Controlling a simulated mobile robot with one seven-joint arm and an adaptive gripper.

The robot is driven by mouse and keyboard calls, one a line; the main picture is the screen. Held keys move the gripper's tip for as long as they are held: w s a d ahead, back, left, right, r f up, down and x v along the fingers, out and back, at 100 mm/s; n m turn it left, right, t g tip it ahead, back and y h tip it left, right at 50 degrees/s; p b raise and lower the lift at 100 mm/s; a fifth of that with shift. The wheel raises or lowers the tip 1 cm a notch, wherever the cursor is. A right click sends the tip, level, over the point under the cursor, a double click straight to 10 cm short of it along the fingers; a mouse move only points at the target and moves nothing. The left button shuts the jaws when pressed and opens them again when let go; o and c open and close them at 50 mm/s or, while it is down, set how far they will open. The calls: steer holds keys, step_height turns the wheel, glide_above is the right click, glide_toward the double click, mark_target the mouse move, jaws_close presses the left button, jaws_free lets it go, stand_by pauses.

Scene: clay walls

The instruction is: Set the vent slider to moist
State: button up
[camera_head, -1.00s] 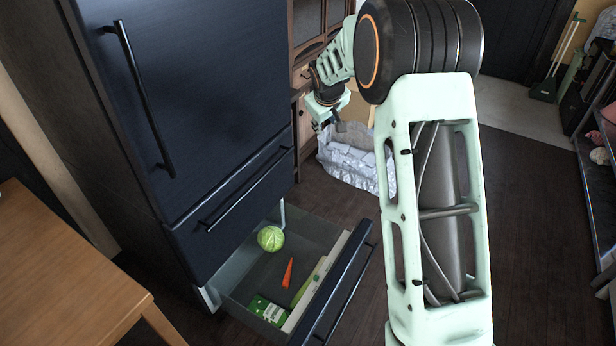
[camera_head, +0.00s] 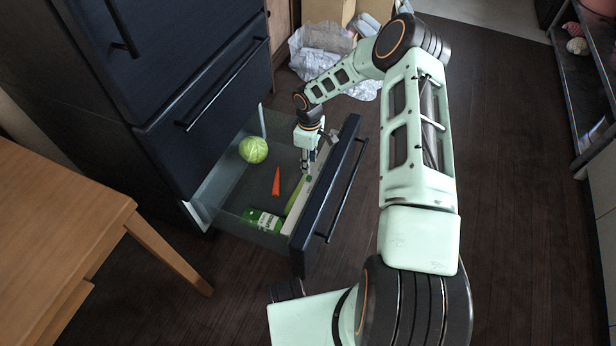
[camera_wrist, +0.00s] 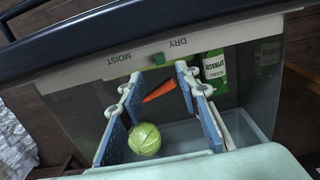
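The open drawer's front has a pale strip (camera_wrist: 85,75) along its inner top edge. It also shows in the head view (camera_head: 302,217). In the wrist view the strip carries the labels MOIST (camera_wrist: 125,57) and DRY (camera_wrist: 178,43), both upside down. A small green slider knob (camera_wrist: 157,59) sits between the two labels; it shows as a green spot in the head view (camera_head: 309,178). My gripper (camera_wrist: 158,86) points down over the drawer, close to the strip, its two blue-padded fingers spread with nothing between them. It also shows in the head view (camera_head: 307,162). I cannot tell its exact height above the knob.
The drawer holds a cabbage (camera_head: 253,150), a carrot (camera_head: 276,181), a green spinach pack (camera_head: 262,219) and a long green vegetable beside the strip. The dark drawer front has a bar handle (camera_head: 347,190). A wooden table (camera_head: 60,215) stands left; crumpled plastic (camera_head: 318,50) lies behind.

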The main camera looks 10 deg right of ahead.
mark_target(309, 177)
step_height(309, 177, down, 8)
steer(key=shift+r+b, duration=0.1)
steer(key=shift+b, duration=0.95)
steer(key=shift+c, duration=0.2)
jaws_close()
